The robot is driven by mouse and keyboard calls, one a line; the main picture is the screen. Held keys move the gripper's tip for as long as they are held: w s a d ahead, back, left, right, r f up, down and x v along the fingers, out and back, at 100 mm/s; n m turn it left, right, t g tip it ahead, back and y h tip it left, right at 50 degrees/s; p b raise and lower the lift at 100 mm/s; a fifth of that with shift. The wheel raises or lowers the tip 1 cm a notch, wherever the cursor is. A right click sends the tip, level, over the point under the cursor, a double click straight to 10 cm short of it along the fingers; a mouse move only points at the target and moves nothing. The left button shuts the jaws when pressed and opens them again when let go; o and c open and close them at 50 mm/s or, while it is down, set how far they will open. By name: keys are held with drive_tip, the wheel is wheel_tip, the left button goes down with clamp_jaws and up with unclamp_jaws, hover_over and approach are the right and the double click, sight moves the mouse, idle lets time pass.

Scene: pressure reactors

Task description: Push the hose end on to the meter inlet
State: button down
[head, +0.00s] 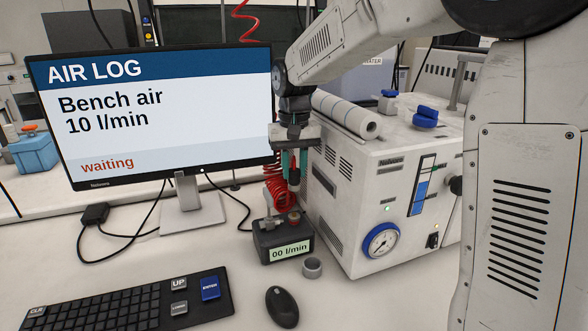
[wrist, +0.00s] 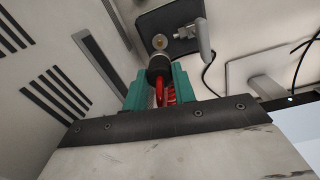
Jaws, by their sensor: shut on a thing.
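The meter (head: 283,244) is a dark box on the bench, reading "00 l/min"; its top shows at the upper middle of the wrist view (wrist: 180,15). My gripper (head: 294,163), with teal fingers, points down above it and is shut on the hose end. The hose end (wrist: 157,64) is a dark round fitting on the red coiled hose (head: 275,192), between the fingers (wrist: 158,88). A pale brass round inlet (wrist: 160,42) shows just beyond the hose end in the wrist view. The hose end looks apart from it; the exact gap is hard to judge.
A white machine (head: 385,180) with a gauge stands close right of my gripper. A monitor (head: 160,115) reading "waiting" stands at left. A grey ring (head: 312,267), a mouse (head: 282,306) and a keyboard (head: 115,305) lie in front. Bare bench lies left of the meter.

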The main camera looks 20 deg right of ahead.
sight(294, 191)
drive_tip(key=shift+f, duration=3.4)
drive_tip(key=shift+s+f, duration=0.1)
drive_tip(key=shift+f, duration=0.7)
drive_tip(key=c, duration=0.6)
unclamp_jaws()
drive_tip(key=shift+r, duration=0.1)
drive_tip(key=shift+r, duration=3.5)
drive_tip(key=shift+a, duration=0.1)
